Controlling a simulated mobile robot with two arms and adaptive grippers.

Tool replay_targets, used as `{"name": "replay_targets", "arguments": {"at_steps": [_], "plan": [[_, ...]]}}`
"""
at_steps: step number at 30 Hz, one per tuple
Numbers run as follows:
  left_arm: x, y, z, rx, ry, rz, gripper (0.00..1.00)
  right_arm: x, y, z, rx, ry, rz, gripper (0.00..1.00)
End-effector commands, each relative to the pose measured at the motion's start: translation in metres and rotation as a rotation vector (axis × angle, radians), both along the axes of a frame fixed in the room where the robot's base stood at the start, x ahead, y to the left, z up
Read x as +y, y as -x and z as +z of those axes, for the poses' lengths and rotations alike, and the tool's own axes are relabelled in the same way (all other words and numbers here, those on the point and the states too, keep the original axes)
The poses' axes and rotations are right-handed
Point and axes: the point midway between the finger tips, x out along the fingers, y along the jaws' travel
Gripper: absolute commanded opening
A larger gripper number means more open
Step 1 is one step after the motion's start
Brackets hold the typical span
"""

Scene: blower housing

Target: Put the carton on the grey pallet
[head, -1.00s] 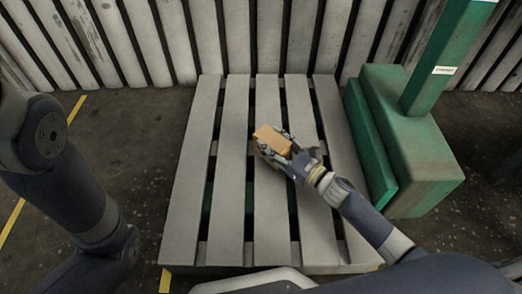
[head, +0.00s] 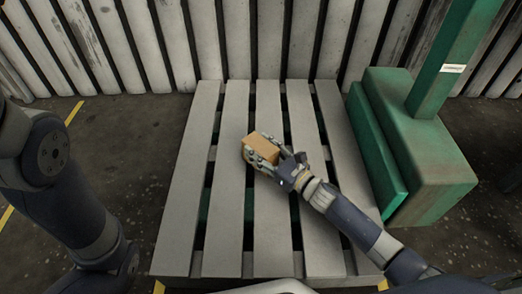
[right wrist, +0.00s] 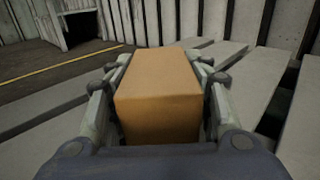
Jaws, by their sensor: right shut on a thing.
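The carton (head: 260,145) is a small plain orange-brown box. My right gripper (head: 262,152) is shut on it, with a finger on each side, over the middle of the grey pallet. The carton also fills the middle of the right wrist view (right wrist: 160,95), between the two fingers. The grey slatted pallet (head: 223,220) lies on the floor and is otherwise bare. I cannot tell whether the carton touches the slats or hangs just above them. My left arm shows at the left edge, but its gripper is out of view.
A green block and post (head: 425,150) stand close along the pallet's right side. A wall of pale upright slats (head: 270,40) runs behind the pallet. Yellow lines (head: 76,113) mark the dark floor at the left, which is clear.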

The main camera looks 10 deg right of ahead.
Motion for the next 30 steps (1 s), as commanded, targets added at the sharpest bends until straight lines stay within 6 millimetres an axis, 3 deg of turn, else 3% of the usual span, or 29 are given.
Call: {"name": "replay_targets", "arguments": {"at_steps": [2, 3, 6, 19, 30], "plan": [[0.000, 0.000, -0.002, 0.000, 0.000, 0.000, 0.40, 0.000, 0.000, -0.002, -0.001, -0.001, 0.000, 0.16], [0.000, 0.000, -0.003, 0.000, 0.000, 0.000, 0.40, 0.000, 0.000, -0.003, 0.001, -0.001, 0.000, 0.48], [0.000, 0.000, -0.002, 0.000, 0.000, 0.000, 0.40, 0.000, 0.000, -0.002, 0.001, -0.001, 0.000, 0.66], [0.000, 0.000, 0.003, 0.001, 0.000, 0.000, 0.40, -0.001, 0.002, 0.001, 0.002, 0.000, 0.000, 0.66], [0.000, 0.000, 0.032, 0.001, 0.000, 0.001, 0.40, -0.036, 0.055, 0.003, 0.005, 0.001, -0.001, 0.66]]}}
